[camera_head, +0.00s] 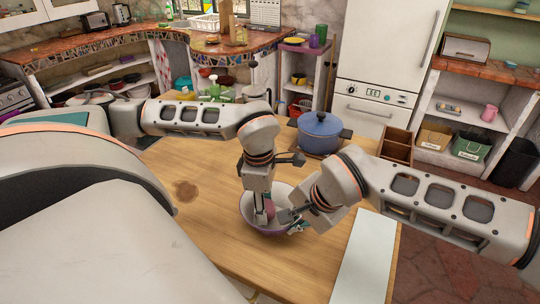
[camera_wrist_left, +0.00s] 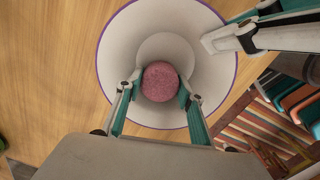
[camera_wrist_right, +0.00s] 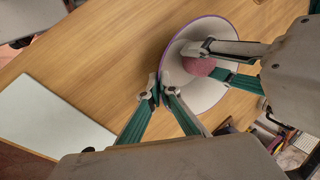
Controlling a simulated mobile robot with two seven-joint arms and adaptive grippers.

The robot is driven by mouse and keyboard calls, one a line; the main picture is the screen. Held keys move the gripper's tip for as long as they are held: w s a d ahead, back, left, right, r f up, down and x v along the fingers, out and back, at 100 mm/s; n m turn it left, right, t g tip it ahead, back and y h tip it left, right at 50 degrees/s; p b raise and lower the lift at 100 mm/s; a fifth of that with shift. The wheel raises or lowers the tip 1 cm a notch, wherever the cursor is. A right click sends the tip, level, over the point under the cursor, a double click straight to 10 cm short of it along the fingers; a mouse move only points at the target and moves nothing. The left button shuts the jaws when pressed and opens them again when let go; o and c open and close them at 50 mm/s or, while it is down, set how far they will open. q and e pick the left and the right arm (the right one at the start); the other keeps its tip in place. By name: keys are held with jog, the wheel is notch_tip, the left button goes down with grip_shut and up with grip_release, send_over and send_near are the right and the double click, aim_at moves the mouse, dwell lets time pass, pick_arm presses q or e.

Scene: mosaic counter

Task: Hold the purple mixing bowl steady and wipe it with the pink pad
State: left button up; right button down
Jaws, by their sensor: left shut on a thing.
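The mixing bowl (camera_head: 247,208), white inside with a purple rim, stands upright on the wooden table. It also shows in the left wrist view (camera_wrist_left: 125,60) and right wrist view (camera_wrist_right: 206,96). My left gripper (camera_wrist_left: 160,87) reaches down into the bowl and is shut on the round pink pad (camera_wrist_left: 160,78). The pad is low inside the bowl; whether it touches the wall is hidden. My right gripper (camera_wrist_right: 158,88) has its fingers nearly together at the bowl's rim, one inside and one outside, shut on the wall.
A blue lidded pot (camera_head: 320,130) stands behind the bowl on the table (camera_head: 205,235). A wooden compartment box (camera_head: 397,145) is at the back right. A pale flat board (camera_head: 365,260) lies at the right front.

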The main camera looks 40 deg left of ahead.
pick_arm(q)
jog(key=shift+r, duration=3.55)
pick_arm(e)
jog(key=c, duration=2.8)
grip_release()
jog(key=o, duration=0.6)
jog(key=v, duration=1.2)
